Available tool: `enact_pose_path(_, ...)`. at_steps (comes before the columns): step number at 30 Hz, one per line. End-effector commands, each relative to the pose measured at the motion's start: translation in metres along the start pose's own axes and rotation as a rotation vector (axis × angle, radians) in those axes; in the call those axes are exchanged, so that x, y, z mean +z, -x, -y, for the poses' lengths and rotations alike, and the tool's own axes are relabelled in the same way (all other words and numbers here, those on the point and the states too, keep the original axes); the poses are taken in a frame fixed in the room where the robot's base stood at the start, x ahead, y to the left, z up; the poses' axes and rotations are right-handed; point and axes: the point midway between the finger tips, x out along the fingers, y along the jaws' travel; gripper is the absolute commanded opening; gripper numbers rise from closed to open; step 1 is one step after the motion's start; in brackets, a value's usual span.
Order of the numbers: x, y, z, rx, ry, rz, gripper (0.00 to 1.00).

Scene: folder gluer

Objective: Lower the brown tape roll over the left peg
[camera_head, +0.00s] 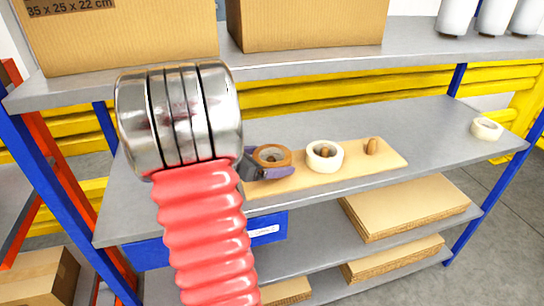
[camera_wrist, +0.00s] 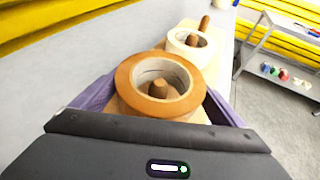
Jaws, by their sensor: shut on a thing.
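The brown tape roll (camera_head: 286,154) is held between the purple fingers of my gripper (camera_head: 268,166), over the left end of the wooden peg board (camera_head: 390,163). The roll (camera_wrist: 128,87) lies about flat in the wrist view, with a purple finger on each side. The left peg (camera_wrist: 158,88) shows inside the roll's hole, toward its near side. I cannot tell whether the peg's tip is inside the hole or just below it. The roll hides the peg's foot. My gripper (camera_wrist: 158,105) is shut on the roll.
A white tape roll (camera_head: 325,166) sits around the middle peg. The right peg (camera_head: 371,146) is bare. Another white roll (camera_head: 487,129) lies at the shelf's right end. An upper shelf (camera_head: 300,60) with cardboard boxes hangs above. The grey shelf (camera_head: 430,125) is clear behind the board.

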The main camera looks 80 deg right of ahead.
Motion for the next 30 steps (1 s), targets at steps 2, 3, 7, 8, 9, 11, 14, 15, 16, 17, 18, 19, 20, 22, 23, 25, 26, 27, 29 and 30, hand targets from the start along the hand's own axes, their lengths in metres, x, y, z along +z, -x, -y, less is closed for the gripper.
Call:
enact_pose_path(2,-0.005,-0.002,0.0,0.0,0.001,0.001,0.63)
enact_pose_path(3,-0.007,-0.003,0.0,0.0,0.0,0.001,0.63)
enact_pose_path(7,-0.013,-0.006,0.0,-0.001,0.0,0.001,0.63)
enact_pose_path(8,-0.015,-0.006,0.0,-0.001,0.0,0.001,0.63)
enact_pose_path(9,-0.015,-0.007,0.0,-0.001,-0.001,0.001,0.63)
enact_pose_path(11,-0.017,-0.007,0.0,-0.001,-0.001,0.001,0.63)
enact_pose_path(14,-0.017,-0.008,0.0,-0.001,-0.002,0.001,0.63)
enact_pose_path(15,-0.017,-0.008,0.0,-0.001,-0.002,0.001,0.63)
enact_pose_path(16,-0.017,-0.008,0.0,-0.001,-0.002,0.001,0.63)
enact_pose_path(17,-0.017,-0.008,0.0,-0.001,-0.002,0.001,0.63)
enact_pose_path(18,-0.017,-0.008,0.0,-0.001,-0.002,0.001,0.63)
enact_pose_path(19,-0.017,-0.008,0.0,-0.001,-0.002,0.001,0.63)
enact_pose_path(20,-0.017,-0.008,0.0,-0.001,-0.002,0.001,0.63)
enact_pose_path(22,-0.017,-0.008,0.0,-0.001,-0.002,0.001,0.97)
enact_pose_path(23,-0.017,-0.008,0.0,-0.001,-0.002,0.001,0.99)
enact_pose_path(25,-0.017,-0.008,0.0,-0.001,-0.002,0.001,1.0)
enact_pose_path(26,-0.017,-0.008,0.001,-0.001,-0.002,0.001,1.0)
enact_pose_path(27,-0.017,-0.008,0.001,-0.001,-0.002,0.001,1.0)
enact_pose_path(29,-0.018,-0.008,0.001,-0.001,-0.001,0.0,1.0)
enact_pose_path(30,-0.018,-0.008,0.001,-0.001,-0.001,0.0,1.0)
